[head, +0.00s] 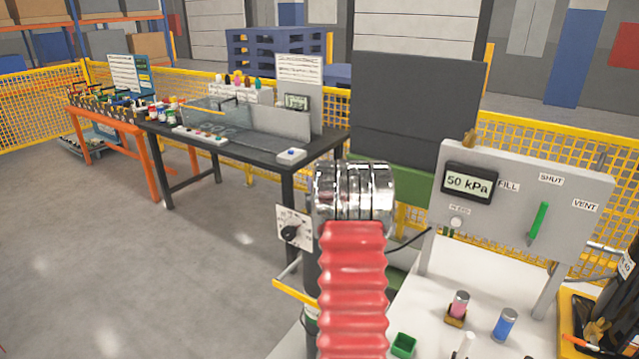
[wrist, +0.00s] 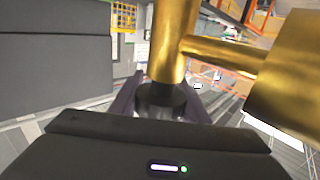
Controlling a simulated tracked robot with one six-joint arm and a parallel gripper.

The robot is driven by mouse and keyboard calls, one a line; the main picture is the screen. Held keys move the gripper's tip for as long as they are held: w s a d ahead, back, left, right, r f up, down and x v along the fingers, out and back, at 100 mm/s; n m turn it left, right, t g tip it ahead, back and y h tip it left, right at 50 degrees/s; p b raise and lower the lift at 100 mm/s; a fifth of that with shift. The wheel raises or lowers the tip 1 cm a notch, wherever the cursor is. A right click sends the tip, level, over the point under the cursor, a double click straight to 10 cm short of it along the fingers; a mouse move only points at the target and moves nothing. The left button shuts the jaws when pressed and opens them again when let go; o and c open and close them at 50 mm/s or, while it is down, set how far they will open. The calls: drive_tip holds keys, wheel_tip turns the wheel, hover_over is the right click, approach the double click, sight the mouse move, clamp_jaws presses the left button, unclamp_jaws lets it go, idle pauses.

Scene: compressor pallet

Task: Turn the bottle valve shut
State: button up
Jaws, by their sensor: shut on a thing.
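In the wrist view my gripper (wrist: 160,92) has its two dark fingers on either side of a black round knob (wrist: 162,101) and is shut on it. The knob sits at the end of a brass valve body (wrist: 174,42), with a thinner brass branch (wrist: 220,55) running right to a larger brass block (wrist: 290,75). I take this for the bottle valve. How far the knob is turned cannot be told. In the head view my red and chrome arm covers the gripper and the valve.
In the head view a grey panel (head: 490,170) reads 50 kPa; its green lever (head: 538,222) points up near SHUT. A pink-topped cylinder (head: 460,303) and a blue cylinder (head: 505,323) stand on the white top. Floor at left is clear.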

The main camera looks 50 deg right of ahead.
drive_tip(key=o, duration=1)
drive_tip(key=shift+o, duration=0.2)
wheel_tip(320, 180, up, 10)
idle(0.7)
